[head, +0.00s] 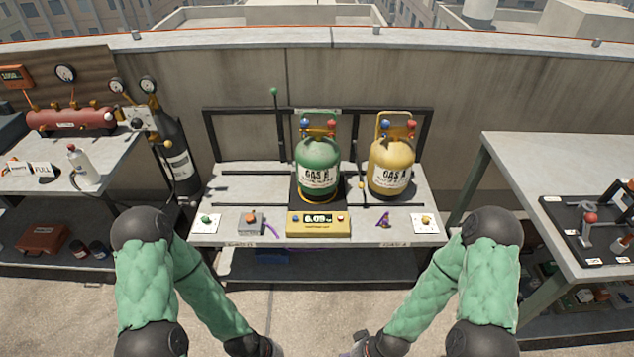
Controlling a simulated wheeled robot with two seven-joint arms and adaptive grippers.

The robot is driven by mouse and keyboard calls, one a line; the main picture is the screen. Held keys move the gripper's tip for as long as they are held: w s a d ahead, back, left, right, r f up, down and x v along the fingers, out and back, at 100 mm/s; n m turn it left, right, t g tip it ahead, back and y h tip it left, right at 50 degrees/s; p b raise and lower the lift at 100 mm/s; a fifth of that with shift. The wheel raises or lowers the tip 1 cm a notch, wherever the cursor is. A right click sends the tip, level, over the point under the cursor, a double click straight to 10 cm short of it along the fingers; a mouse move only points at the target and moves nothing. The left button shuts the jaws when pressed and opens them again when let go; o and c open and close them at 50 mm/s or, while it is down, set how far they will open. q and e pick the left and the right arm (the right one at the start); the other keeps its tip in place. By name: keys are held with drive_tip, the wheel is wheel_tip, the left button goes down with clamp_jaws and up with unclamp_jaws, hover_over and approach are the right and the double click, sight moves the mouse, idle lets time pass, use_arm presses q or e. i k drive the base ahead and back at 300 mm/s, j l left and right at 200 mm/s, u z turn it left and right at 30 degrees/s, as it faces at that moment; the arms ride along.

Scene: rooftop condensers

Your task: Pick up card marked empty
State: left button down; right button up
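Two small white cards stand on the left bench near its left edge. One reads FULL (41,168). The other card (17,168), just left of it, has small lettering that looks like EMPTY, but it is hard to read. My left gripper (268,350) and my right gripper (352,352) are low at the bottom edge of the head view, in front of the middle bench. Both are cut off by the frame, so their fingers are not clear. Both are far to the right of the cards.
A white bottle (83,165) stands right of the cards, with a red manifold (70,119) behind. The middle bench (245,188) holds a green cylinder (318,165), a yellow cylinder (391,168) and a scale (318,223). A right bench (545,160) carries a black fixture.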

sight(17, 168)
drive_tip(key=u, duration=1.8)
drive_tip(key=i+j, duration=0.25)
drive_tip(key=i, duration=0.25)
drive_tip(key=i+j, duration=0.3)
drive_tip(key=i, duration=0.2)
drive_tip(key=i+j+z, duration=0.1)
drive_tip(key=i+j, duration=0.15)
drive_tip(key=i, duration=0.25)
